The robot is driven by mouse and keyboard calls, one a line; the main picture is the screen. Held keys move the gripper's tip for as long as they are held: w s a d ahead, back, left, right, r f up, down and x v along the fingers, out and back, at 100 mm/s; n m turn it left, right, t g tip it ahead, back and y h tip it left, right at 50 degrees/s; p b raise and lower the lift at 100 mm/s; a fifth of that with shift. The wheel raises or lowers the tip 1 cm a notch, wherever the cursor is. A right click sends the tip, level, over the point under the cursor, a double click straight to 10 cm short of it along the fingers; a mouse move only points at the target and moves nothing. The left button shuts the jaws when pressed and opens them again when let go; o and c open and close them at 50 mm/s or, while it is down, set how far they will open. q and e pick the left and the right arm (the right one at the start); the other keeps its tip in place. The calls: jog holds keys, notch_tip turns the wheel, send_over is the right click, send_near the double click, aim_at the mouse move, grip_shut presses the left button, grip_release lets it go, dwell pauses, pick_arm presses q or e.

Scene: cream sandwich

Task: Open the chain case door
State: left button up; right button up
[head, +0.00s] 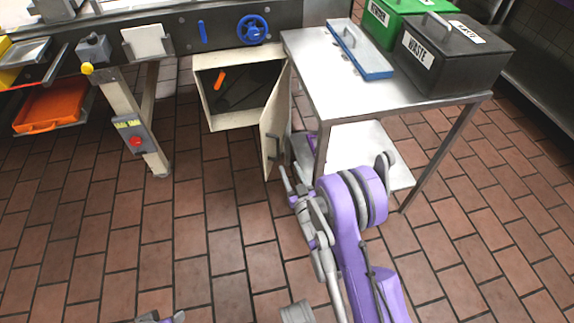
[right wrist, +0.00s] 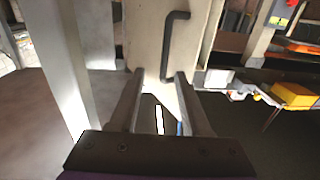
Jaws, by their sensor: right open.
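The chain case (head: 228,121) is a cream box under the machine, and its front shows open with a dark inside. Its cream door (head: 270,125) is hinged on the right and stands swung well out. A dark bar handle (head: 272,150) is on the door; it shows large in the right wrist view (right wrist: 176,45). My right gripper (head: 291,184) is open and empty, just beside the door's lower part. Only a tip of my left gripper (head: 160,318) shows at the bottom edge.
A steel table (head: 330,90) stands close to the right of the door, with a blue-rimmed tray (head: 360,52) and a black waste bin (head: 455,60). A machine leg with a red button (head: 136,142) stands at left. The tiled floor in front is clear.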

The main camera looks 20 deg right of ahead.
jog(key=shift+s+r, duration=0.1)
jog(key=shift+s, duration=0.15)
